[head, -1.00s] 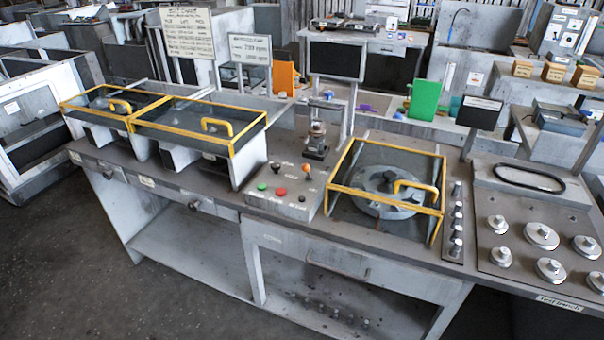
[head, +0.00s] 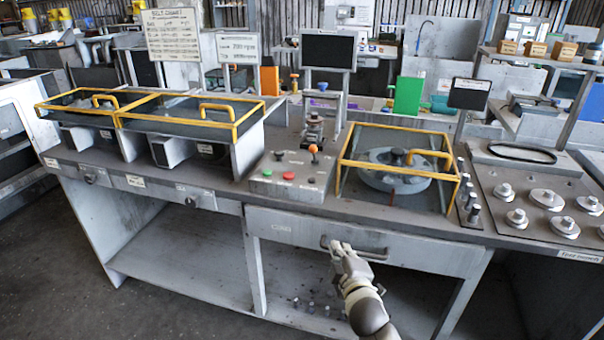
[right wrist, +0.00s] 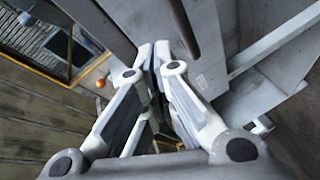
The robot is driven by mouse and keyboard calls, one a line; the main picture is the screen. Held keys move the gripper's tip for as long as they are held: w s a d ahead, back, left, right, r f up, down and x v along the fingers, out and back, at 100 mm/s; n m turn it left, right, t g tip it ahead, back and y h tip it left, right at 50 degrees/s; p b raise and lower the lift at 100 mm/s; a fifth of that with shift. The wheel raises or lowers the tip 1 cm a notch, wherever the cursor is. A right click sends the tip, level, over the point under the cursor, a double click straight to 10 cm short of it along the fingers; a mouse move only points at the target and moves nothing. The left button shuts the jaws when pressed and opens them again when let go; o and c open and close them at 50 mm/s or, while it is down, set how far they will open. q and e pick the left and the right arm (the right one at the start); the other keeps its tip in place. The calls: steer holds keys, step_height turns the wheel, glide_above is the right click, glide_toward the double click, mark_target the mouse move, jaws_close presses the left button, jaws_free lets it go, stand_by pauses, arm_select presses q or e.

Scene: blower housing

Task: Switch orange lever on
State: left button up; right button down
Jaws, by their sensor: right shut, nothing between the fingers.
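The orange lever (head: 313,150) stands on the grey control box (head: 290,186), its round orange knob raised on a short stem. The box also carries green, red and dark buttons. My right gripper (head: 338,246) is in front of the bench, at the drawer handle in the picture, below and to the right of the lever and apart from it. In the right wrist view its fingers (right wrist: 154,55) are together with nothing between them. A small orange round shape (right wrist: 101,83) shows left of the fingers there; I cannot tell if it is the lever's knob. My left gripper is out of view.
The drawer handle (head: 356,254) sticks out close to my right gripper. A yellow-framed guard (head: 400,171) stands right of the control box, and yellow-framed covers (head: 180,121) stand left. A black screen (head: 328,52) rises behind.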

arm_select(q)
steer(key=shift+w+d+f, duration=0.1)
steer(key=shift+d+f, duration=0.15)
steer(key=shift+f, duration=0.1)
arm_select(e)
steer(key=w+a+r+n+t+y, duration=0.1)
steer(key=w+a+r+n+y, duration=0.1)
steer(key=r, duration=0.4)
steer(key=w+a+r+n+t+y, duration=0.2)
steer(key=w+a+r+n, duration=0.2)
steer(key=a+r+n, duration=0.1)
steer(key=shift+w+r+n, duration=0.4)
steer(key=shift+r, duration=0.5)
